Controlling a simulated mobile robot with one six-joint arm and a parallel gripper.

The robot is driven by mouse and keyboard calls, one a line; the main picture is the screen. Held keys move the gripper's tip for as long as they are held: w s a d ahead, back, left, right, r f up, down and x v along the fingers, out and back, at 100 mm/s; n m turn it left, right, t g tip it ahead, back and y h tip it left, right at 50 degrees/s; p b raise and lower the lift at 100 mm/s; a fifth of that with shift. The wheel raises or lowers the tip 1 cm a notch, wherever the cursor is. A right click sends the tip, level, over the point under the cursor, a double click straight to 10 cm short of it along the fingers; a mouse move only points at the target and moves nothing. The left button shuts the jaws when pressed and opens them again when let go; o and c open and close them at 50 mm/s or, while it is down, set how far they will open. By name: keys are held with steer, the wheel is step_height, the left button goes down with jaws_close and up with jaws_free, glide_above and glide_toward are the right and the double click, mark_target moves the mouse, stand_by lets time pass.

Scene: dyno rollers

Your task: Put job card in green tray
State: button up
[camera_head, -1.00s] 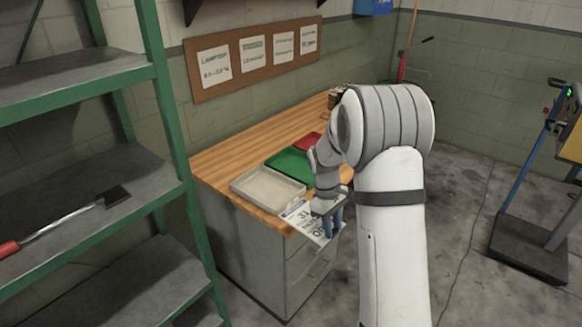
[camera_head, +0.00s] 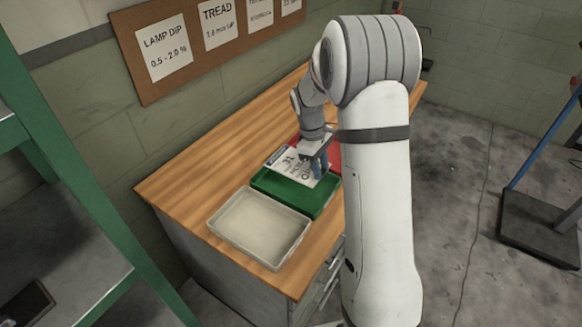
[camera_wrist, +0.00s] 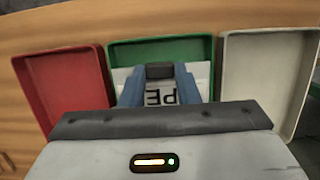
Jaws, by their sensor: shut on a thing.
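The job card (camera_head: 286,160) is a white sheet with a blue patch and dark print. My gripper (camera_head: 319,168) is shut on its near right edge and holds it over the back part of the green tray (camera_head: 310,205). In the wrist view the blue fingers of my gripper (camera_wrist: 160,85) grip the card (camera_wrist: 152,98), with the green tray (camera_wrist: 197,46) behind it. Whether the card touches the tray is unclear. The middle of the tray is partly hidden by the card and fingers.
A cream tray (camera_head: 213,222) sits beside the green one towards the bench end. A red tray (camera_head: 335,155) lies on the other side, partly behind my arm. The wooden bench top (camera_head: 190,165) is clear along the wall. A green-posted shelf (camera_head: 70,190) stands at left.

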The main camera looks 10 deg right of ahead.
glide_above(317, 197)
steer(key=f, duration=0.4)
steer(key=a+f, duration=0.1)
steer(key=shift+w+f, duration=0.4)
steer(key=shift+w+a+x, duration=0.1)
steer(key=shift+w+x, duration=0.05)
steer(key=shift+x, duration=0.85)
steer(key=shift+w+a+x, duration=0.1)
steer(key=shift+x, duration=0.85)
steer(key=shift+f, duration=0.2)
steer(key=o, duration=0.8)
steer(key=shift+o, duration=0.2)
